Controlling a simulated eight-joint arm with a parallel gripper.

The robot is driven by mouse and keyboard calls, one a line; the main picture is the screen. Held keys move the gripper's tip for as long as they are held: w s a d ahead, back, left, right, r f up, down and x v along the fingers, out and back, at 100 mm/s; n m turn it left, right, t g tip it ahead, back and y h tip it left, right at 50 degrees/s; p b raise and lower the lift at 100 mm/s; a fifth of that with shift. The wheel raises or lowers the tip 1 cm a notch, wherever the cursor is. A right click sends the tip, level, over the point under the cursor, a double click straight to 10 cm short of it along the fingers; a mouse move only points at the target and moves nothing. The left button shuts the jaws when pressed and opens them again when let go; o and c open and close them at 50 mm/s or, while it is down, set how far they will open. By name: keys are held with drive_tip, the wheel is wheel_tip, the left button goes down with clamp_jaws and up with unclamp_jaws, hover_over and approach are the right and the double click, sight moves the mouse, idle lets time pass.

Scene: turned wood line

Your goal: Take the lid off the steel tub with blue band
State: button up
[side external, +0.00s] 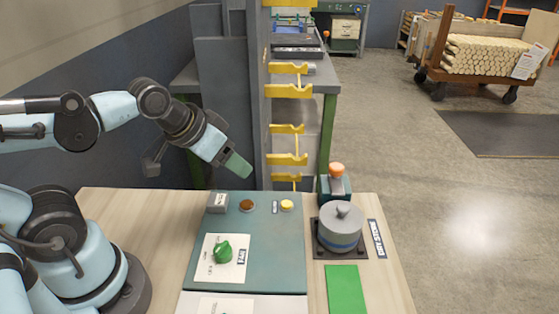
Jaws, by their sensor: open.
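The steel tub with blue band (341,243) stands upright on a dark square base at the right of the workbench. Its grey lid (330,217) sits on top, with a round knob (343,209) in the middle. My gripper (239,167) is up and to the left of the tub, above the back edge of the bench. It is open, apart from the lid, and its far side is hidden.
A teal panel (270,258) with a green knob (223,250) and buttons lies left of the tub. An orange-topped device (336,186) stands close behind it. A green mat (345,289) lies in front. A post with yellow brackets (289,91) rises behind the bench.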

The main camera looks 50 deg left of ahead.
drive_tip(key=shift+c, duration=0.3)
idle(0.4)
wheel_tip(320, 180, up, 6)
drive_tip(key=m+g, duration=0.7)
drive_tip(key=m, duration=0.5)
hover_over(345, 207)
drive_tip(key=f, duration=0.7)
drive_tip(key=shift+a, duration=0.2)
drive_tip(key=shift+d+f, duration=0.2)
drive_tip(key=shift+f, duration=2.4)
drive_tip(key=shift+c, duration=0.2)
